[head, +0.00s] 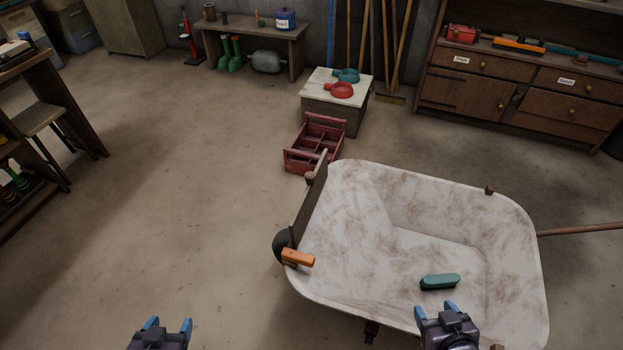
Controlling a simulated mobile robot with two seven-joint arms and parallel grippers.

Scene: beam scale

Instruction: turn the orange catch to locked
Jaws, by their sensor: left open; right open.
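The orange catch (298,258) is at the near left corner of a pale, rust-stained tub (360,215). It lies across the foot of a dark upright end board (308,205) and points over the rim. I cannot tell from this view whether it is locked. My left gripper (168,324) is open and empty at the bottom, to the left of and nearer than the catch, over bare floor. My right gripper (435,309) is open and empty at the tub's near side, to the right of the catch, just nearer than a green brush (440,282).
A red toolbox (315,145) stands on the floor beyond the tub. Behind it, a low crate (335,105) carries a red and a teal item. A drawer cabinet (515,90) stands back right. A wooden handle (580,229) extends right from the tub. Floor on the left is clear.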

